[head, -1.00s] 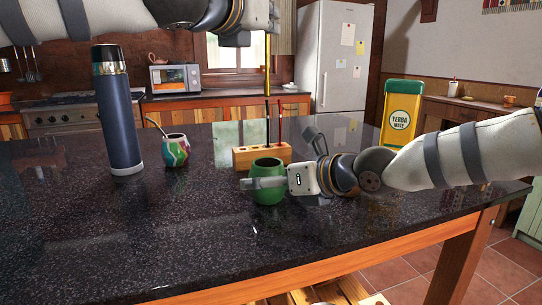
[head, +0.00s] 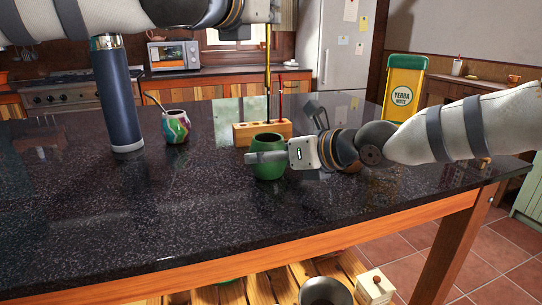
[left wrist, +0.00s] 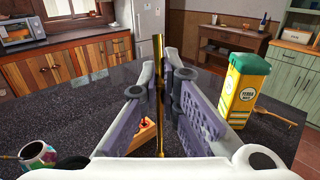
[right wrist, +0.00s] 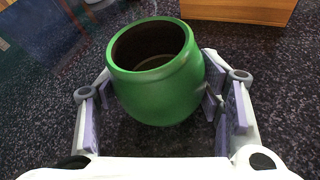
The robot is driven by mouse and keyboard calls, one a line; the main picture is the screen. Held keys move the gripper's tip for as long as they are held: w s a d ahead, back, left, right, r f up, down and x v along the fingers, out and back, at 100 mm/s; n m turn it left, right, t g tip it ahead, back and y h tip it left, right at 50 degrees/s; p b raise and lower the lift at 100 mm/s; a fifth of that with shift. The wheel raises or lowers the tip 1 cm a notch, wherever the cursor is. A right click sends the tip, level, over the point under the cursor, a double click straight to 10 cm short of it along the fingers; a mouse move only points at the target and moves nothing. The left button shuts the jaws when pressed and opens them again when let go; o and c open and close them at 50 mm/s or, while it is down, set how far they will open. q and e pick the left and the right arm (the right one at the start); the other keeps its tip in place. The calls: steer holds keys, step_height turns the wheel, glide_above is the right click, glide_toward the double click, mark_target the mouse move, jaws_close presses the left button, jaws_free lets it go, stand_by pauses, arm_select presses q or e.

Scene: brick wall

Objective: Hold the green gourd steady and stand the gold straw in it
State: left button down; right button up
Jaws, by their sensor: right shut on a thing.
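The green gourd (head: 268,170) stands upright on the dark counter, its open mouth facing up and empty in the right wrist view (right wrist: 160,95). My right gripper (head: 264,157) is shut around its body from the right, one finger across its near side. My left gripper (left wrist: 160,75) is high above the counter, shut on the gold straw (left wrist: 159,115). The straw also shows in the head view (head: 268,50), hanging upright above the gourd and clear of it. Its lower end overlaps a dark straw behind it, so the exact tip is hard to tell.
A wooden straw block (head: 245,134) with a dark and a red straw stands behind the gourd. A patterned gourd (head: 176,127) and a tall flask (head: 119,100) stand left. A yerba mate pack (head: 402,90) stands right. The front left counter is clear.

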mark_target(267, 67)
arm_select(q)
steer(key=shift+f, duration=4.6)
steer(key=c, duration=1.7)
jaws_free()
steer(key=v, duration=1.2)
